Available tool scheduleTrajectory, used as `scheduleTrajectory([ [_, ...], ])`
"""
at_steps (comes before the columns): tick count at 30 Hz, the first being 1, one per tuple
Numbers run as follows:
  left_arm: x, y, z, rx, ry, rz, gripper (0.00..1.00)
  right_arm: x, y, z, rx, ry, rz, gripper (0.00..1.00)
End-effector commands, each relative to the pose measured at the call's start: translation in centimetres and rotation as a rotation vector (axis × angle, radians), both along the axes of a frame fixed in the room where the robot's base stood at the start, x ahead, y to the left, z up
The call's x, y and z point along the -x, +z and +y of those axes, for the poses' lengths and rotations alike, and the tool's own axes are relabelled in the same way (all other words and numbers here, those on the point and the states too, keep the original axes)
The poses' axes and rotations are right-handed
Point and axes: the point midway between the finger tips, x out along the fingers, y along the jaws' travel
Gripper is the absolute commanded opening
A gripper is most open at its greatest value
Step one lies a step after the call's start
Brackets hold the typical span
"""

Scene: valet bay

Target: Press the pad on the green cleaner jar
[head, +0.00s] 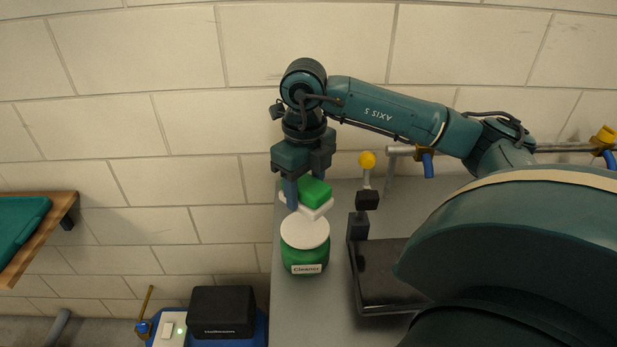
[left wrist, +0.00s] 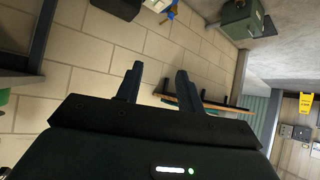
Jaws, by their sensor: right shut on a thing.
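The green cleaner jar (head: 304,259) stands upright on the grey counter, with a white "Cleaner" label and a pale round top (head: 305,232). My right gripper (head: 304,196) points down above the jar and is shut on the pad (head: 316,192), a green block with a white underside. The pad is close above the far edge of the jar's top; I cannot tell whether they touch. One finger is partly hidden by the pad. My left gripper (left wrist: 160,86) shows in the left wrist view with its fingers apart and nothing between them.
A black tray-like stand (head: 372,276) with a yellow-knobbed post (head: 367,161) is right of the jar. The grey counter (head: 300,315) is clear in front of the jar. A wooden shelf (head: 40,240) is at left, and a black box (head: 222,308) sits lower left.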

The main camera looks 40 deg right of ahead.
Motion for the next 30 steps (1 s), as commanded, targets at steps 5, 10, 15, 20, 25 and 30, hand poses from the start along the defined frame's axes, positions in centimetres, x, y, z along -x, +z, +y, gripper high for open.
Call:
scheduleTrajectory([
  [5,0.0,-0.7,0.1,-0.001,0.002,0.002,0.38,0.0,-0.8,0.0,0.0,-0.012,0.001,0.34],
  [10,-0.2,-1.2,0.0,0.006,0.004,-0.01,0.38,0.0,-2.3,0.0,-0.001,-0.01,0.001,0.34],
  [15,-0.4,-1.3,-0.4,0.019,-0.001,-0.033,0.38,0.0,-4.2,0.0,0.0,-0.009,0.0,0.34],
  [20,-0.3,-1.4,-0.9,0.027,-0.015,-0.046,0.38,0.0,-5.6,0.0,0.0,-0.009,0.0,0.34],
  [25,-0.3,-1.1,-1.3,0.028,-0.034,-0.058,0.38,0.0,-6.0,0.0,0.0,-0.009,-0.001,0.34],
  [30,-0.3,-1.0,-1.3,0.028,-0.037,-0.059,0.38,0.0,-6.0,0.0,0.0,-0.009,0.0,0.34],
])
